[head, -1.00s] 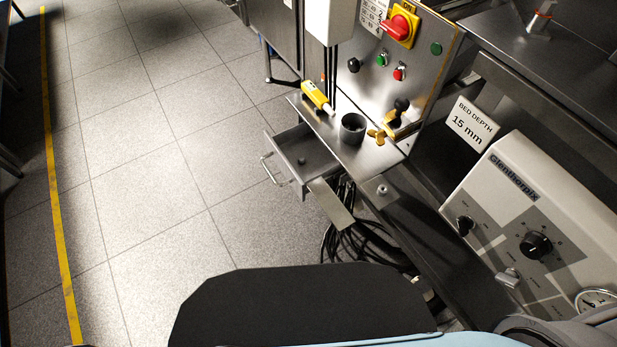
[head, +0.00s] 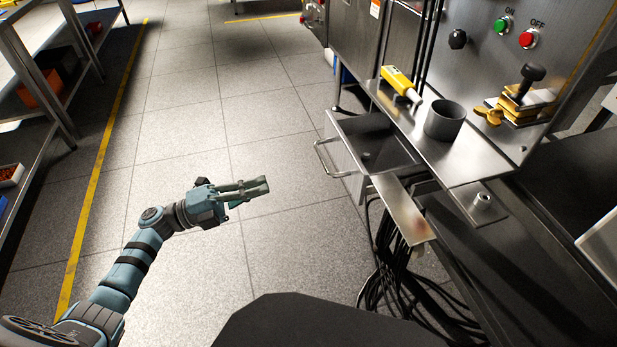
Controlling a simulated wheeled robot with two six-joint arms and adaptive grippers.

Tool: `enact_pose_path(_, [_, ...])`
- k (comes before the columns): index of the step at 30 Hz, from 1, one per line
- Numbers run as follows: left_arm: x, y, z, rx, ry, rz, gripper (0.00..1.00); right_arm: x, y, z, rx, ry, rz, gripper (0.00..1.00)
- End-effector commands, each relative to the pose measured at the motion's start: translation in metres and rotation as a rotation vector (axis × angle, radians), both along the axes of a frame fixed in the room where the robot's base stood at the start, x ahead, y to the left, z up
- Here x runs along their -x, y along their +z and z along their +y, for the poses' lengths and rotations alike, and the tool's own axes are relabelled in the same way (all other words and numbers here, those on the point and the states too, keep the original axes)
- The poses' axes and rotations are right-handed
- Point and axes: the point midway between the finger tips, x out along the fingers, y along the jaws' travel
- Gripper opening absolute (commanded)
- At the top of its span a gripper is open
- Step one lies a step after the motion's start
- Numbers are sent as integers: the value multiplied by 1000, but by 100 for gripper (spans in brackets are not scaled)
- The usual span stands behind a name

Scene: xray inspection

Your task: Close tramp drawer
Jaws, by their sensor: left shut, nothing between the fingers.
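The tramp drawer (head: 345,157) is a grey metal drawer under the steel shelf at the right, pulled open towards the left. Its bar handle (head: 322,160) faces the open floor. A small dark piece (head: 367,156) lies inside it. My left gripper (head: 266,186) is shut and empty, over the floor to the left of the handle and apart from it, its fingers pointing right towards the drawer. My right gripper is not in view.
A metal plate (head: 404,212) juts out beside the drawer. Black cables (head: 385,260) hang below.

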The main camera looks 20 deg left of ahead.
Motion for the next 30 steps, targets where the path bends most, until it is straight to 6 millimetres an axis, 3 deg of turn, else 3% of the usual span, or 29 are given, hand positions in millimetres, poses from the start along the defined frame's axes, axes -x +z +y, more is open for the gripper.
enact_pose_path(9, [-36, 15, -58, 7, 2, 0, 0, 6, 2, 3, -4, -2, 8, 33])
enact_pose_path(15, [-54, 20, -85, 5, 3, 2, 0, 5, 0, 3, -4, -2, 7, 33])
enact_pose_path(21, [-61, 23, -95, 5, 4, 4, 0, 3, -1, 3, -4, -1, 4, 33])
enact_pose_path(30, [-61, 23, -95, 5, 6, 4, 0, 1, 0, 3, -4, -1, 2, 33])
